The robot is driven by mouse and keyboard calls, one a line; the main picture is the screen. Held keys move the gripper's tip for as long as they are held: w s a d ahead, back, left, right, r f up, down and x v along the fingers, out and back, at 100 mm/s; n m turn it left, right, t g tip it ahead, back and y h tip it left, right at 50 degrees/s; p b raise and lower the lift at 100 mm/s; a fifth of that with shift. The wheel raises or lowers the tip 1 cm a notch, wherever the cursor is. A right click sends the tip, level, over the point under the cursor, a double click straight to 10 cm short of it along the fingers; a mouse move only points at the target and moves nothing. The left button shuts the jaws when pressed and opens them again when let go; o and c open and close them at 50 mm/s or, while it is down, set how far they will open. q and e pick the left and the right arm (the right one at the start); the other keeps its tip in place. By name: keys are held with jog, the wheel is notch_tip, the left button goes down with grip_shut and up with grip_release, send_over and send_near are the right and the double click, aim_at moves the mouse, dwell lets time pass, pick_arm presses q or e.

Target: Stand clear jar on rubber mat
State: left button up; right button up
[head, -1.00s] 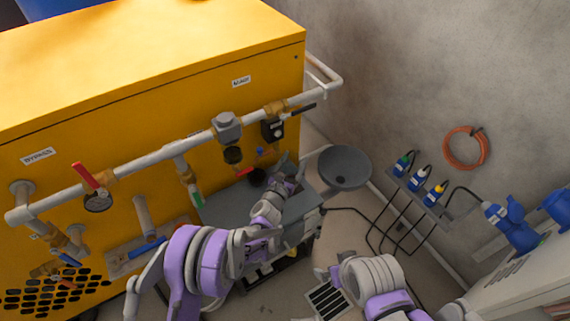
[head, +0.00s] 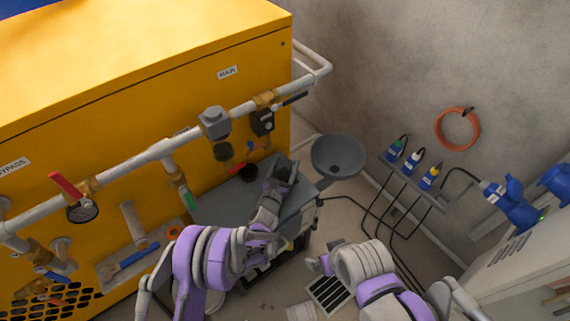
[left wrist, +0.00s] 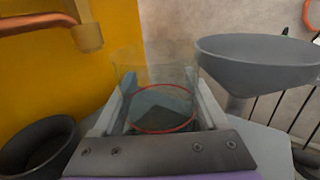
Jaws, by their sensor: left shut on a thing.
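The clear jar (left wrist: 155,72) shows in the left wrist view, upright between the fingers of my left gripper (left wrist: 155,108), which is shut on it. A red ring shows around its lower part. A dark patch (left wrist: 165,113) shows through and below the jar; it may be the rubber mat, and I cannot tell whether the jar touches it. In the head view my left gripper (head: 282,174) is over the right part of the grey bench top (head: 225,207); the jar is hardly discernible there. My right arm is at lower right, its fingers unclear.
A black bowl (left wrist: 38,146) stands left of the gripper. A grey funnel (head: 338,156) is close on the right, also in the left wrist view (left wrist: 262,62). The yellow cabinet (head: 130,90) with pipes and valves stands behind the bench. Bottles (head: 412,161) sit on a wall shelf.

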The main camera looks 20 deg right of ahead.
pick_arm(q)
jog(key=shift+f, duration=0.25)
jog(key=o, duration=1.3)
jog(key=shift+r, duration=0.15)
jog(key=shift+a+r, duration=0.1)
jog(key=shift+r, duration=0.05)
jog(key=v, duration=1.1)
jog(key=shift+s+a, duration=0.25)
jog(key=shift+s, duration=0.1)
